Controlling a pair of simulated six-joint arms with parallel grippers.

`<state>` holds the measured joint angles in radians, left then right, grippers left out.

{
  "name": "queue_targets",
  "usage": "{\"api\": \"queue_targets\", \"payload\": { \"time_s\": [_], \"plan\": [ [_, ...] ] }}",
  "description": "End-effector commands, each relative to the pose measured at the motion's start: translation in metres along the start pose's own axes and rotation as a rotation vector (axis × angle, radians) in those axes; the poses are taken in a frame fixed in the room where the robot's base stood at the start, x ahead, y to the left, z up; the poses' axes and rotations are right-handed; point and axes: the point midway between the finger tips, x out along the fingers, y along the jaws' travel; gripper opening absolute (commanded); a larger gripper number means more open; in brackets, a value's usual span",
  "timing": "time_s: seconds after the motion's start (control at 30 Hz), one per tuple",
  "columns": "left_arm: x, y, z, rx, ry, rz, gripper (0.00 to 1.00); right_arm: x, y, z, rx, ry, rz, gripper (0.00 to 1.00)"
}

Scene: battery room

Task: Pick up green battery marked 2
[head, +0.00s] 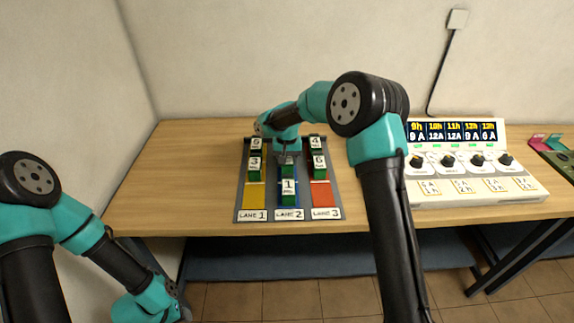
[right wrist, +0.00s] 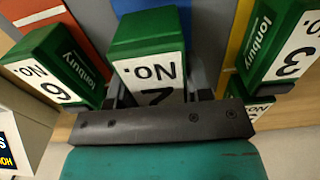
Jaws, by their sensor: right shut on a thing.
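The green battery marked 2 (right wrist: 150,48), with a white label, is between the fingers of my right gripper (right wrist: 160,92) in the right wrist view. That gripper is shut on it. In the head view my right gripper (head: 287,156) is over lane 2, behind the green battery marked 1 (head: 289,187), and hides battery 2. I cannot tell whether battery 2 is off the rack (head: 262,215). My left gripper (head: 178,298) is low at the bottom left, away from the table; its fingers are not clear.
Green batteries marked 3 (head: 254,168) and 6 (head: 319,166) stand close on either side in lanes 1 and 3. Batteries marked 5 (head: 256,144) and 4 (head: 315,142) stand behind them. A console with knobs (head: 460,180) is at right. The table's left part (head: 170,185) is clear.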

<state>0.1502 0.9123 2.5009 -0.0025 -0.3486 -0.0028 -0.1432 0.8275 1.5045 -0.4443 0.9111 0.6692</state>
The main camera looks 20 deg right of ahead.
Motion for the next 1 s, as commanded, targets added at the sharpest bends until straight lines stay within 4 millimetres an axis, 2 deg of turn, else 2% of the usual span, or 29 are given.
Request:
{"api": "queue_targets", "payload": {
  "time_s": [0.2,0.4,0.6,1.0],
  "plan": [
    [0.0,0.0,0.0,0.0,0.0,0.0,0.43,-0.04,-0.001,-0.001,0.0,0.005,-0.002,0.02],
    [0.0,0.0,0.0,0.0,0.0,0.0,0.43,-0.069,0.0,-0.001,0.0,0.004,-0.001,0.02],
    [0.0,0.0,0.0,0.0,0.0,0.0,0.43,-0.078,0.0,0.0,0.0,0.001,-0.001,0.02],
    [0.0,0.0,0.0,0.0,0.0,0.0,0.43,-0.078,0.0,0.0,0.0,0.001,-0.001,0.02]
  ]
}}
